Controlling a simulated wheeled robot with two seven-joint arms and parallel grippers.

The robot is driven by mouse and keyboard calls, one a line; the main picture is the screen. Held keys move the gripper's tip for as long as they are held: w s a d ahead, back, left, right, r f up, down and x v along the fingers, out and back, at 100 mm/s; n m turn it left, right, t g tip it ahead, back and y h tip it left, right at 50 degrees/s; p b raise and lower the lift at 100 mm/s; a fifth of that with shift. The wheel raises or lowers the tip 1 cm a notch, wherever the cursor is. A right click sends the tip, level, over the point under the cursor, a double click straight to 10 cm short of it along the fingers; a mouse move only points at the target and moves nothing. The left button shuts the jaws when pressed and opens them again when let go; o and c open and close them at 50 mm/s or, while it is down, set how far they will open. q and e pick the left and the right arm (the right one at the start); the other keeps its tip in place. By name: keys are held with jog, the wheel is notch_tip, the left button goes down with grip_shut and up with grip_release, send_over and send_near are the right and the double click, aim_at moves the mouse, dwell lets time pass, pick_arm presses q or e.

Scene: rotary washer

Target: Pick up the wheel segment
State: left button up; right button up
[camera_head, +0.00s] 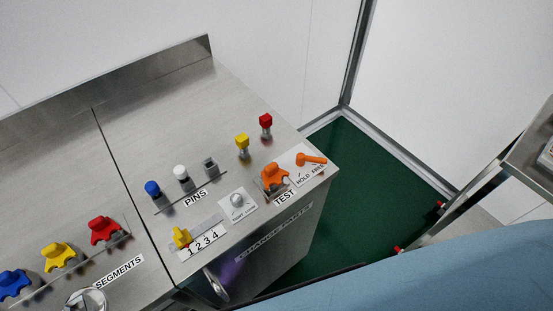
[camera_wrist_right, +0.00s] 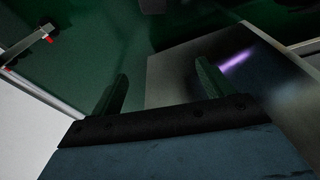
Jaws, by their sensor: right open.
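Wheel segments stand in a row on the metal cabinet top behind the "SEGMENTS" label (camera_head: 119,271) in the head view. They are a blue segment (camera_head: 14,284) partly cut by the left edge, a yellow segment (camera_head: 58,256) and a red segment (camera_head: 105,230). A similarly shaped orange piece (camera_head: 275,176) sits by the "TEST" label. My right gripper (camera_wrist_right: 161,68) shows in the right wrist view with its two dark green fingers apart and nothing between them. It faces the cabinet front and the green floor, with no segment in that view. My left gripper is not in view.
Blue (camera_head: 152,188), white (camera_head: 180,172), yellow (camera_head: 242,141) and red (camera_head: 265,120) pins stand on the top (camera_head: 150,130). A small yellow knob (camera_head: 181,237) stands by the number strip. Green floor (camera_head: 350,190) lies beyond.

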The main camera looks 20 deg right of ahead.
jog(key=w+a+r+y+p, duration=0.1)
jog(key=w+a+r+p, duration=0.3)
jog(key=r, duration=0.7)
jog(key=w+a+r+t+p, duration=0.15)
jog(key=w+r, duration=0.35)
jog(key=r, duration=0.6)
jog(key=w+a+r+y+p, duration=0.1)
jog(key=w+a+r+p, duration=0.3)
jog(key=r, duration=0.8)
jog(key=n+g+h+p, duration=0.2)
jog(key=g+p, duration=0.1)
jog(key=g, duration=0.1)
send_near(272, 167)
jog(key=shift+t, duration=0.25)
notch_tip(272, 167, down, 5)
jog(key=shift+a+f, duration=0.15)
jog(key=shift+s+f, duration=0.15)
jog(key=shift+f, duration=1.2)
jog(key=shift+s+f, duration=0.1)
jog(key=shift+f, duration=1.3)
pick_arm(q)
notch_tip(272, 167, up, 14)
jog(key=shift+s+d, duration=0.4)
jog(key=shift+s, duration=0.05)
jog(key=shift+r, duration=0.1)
pick_arm(e)
jog(key=shift+c, duration=0.2)
jog(key=c, duration=1.2)
